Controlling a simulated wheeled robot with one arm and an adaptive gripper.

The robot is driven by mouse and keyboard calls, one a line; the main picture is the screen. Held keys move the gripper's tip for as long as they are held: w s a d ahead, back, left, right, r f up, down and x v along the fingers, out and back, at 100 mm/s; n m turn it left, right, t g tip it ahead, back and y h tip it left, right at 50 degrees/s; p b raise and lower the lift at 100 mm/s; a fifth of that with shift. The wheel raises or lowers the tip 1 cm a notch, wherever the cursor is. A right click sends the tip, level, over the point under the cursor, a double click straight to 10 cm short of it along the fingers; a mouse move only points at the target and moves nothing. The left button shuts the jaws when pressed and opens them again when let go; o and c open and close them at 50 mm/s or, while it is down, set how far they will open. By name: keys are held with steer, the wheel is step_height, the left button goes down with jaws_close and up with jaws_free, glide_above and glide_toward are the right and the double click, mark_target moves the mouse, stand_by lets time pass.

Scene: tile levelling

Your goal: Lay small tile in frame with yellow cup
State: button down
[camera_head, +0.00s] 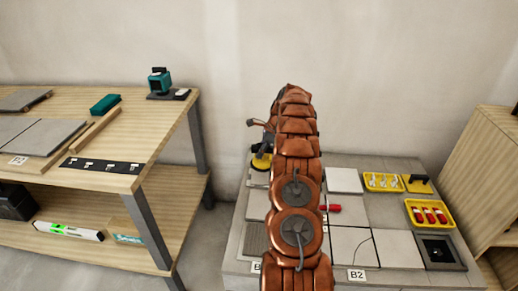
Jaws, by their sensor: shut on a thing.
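My gripper (263,148) is mostly hidden behind my brown arm, at the left back of the low grey platform (235,252). It is shut on the yellow cup (261,161), of which a yellow edge shows beside the arm. A pale tile (257,180) shows just below the cup; I cannot tell whether the cup touches it. More pale tiles lie on the platform, among them one at the back (345,180) and one in the front row (398,248). A dark square frame (441,251) with a small round mark lies at the front right corner.
Yellow trays hold white pieces (382,182) and red pieces (427,213) at the platform's right. A red-handled tool (333,208) lies by my arm. A wooden bench (160,125) with tiles and a green device (160,81) stands left; a wooden cabinet (490,165) stands right.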

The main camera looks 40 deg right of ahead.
mark_target(272, 147)
steer(key=shift+s+d+f, duration=0.1)
steer(key=shift+d+f, duration=0.25)
steer(key=shift+d, duration=0.05)
steer(key=shift+s+d+f+b, duration=0.1)
steer(key=shift+f+b, duration=0.6)
steer(key=shift+b, duration=0.1)
steer(key=shift+f+b, duration=1.8)
steer(key=shift+f, duration=0.5)
steer(key=shift+f, duration=0.2)
steer(key=c, duration=0.9)
jaws_free()
steer(key=shift+c, duration=0.2)
steer(key=v, duration=1.1)
steer(key=shift+s+r, duration=0.2)
steer(key=shift+r, duration=0.2)
steer(key=shift+r, duration=0.1)
